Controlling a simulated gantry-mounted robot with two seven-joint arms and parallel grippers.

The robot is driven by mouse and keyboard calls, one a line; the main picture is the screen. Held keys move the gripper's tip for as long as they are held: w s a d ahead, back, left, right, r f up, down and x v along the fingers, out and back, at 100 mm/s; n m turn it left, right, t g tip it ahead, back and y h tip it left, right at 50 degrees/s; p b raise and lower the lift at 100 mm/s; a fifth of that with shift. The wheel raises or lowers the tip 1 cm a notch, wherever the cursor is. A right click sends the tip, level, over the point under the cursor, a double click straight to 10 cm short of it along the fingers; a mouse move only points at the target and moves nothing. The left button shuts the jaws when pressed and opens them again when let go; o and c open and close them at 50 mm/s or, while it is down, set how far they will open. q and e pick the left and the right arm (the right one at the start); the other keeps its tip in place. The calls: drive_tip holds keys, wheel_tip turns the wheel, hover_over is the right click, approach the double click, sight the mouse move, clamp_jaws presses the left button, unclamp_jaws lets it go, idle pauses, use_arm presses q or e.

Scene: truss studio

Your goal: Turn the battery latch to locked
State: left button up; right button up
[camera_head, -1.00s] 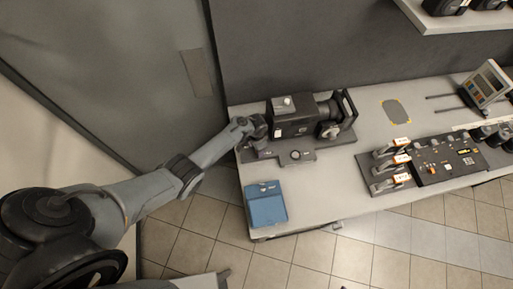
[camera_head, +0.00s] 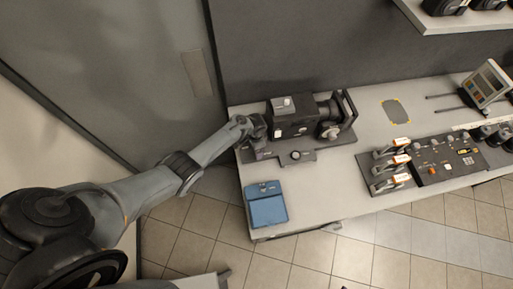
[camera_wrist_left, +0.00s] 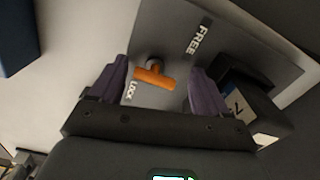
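The orange battery latch (camera_wrist_left: 155,75) sits on a grey plate (camera_wrist_left: 175,45) marked FREE and LOCK in the left wrist view. The latch handle lies roughly crosswise in that view, with the LOCK label just below its left end and FREE above right. My left gripper (camera_wrist_left: 157,88) is open, its two purple-grey fingers on either side of the latch, apart from it. In the head view my left gripper (camera_head: 256,130) is at the left end of the black camera (camera_head: 292,122), and the latch is hidden there. My right gripper is not in view.
A blue box (camera_head: 266,205) lies at the table's (camera_head: 330,185) front left. A control panel (camera_head: 445,165) with several levers stands right of the camera. A small device with a screen (camera_head: 488,84) is at the far right. Bare table lies between camera and panel.

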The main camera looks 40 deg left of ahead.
use_arm(q)
drive_tip(key=shift+d, duration=0.2)
drive_tip(key=shift+r, duration=0.5)
wheel_tip(320, 180, up, 9)
drive_tip(key=p, duration=0.2)
drive_tip(key=shift+f+p, duration=0.15)
drive_tip(key=shift+p, duration=0.2)
drive_tip(key=shift+r, duration=0.55)
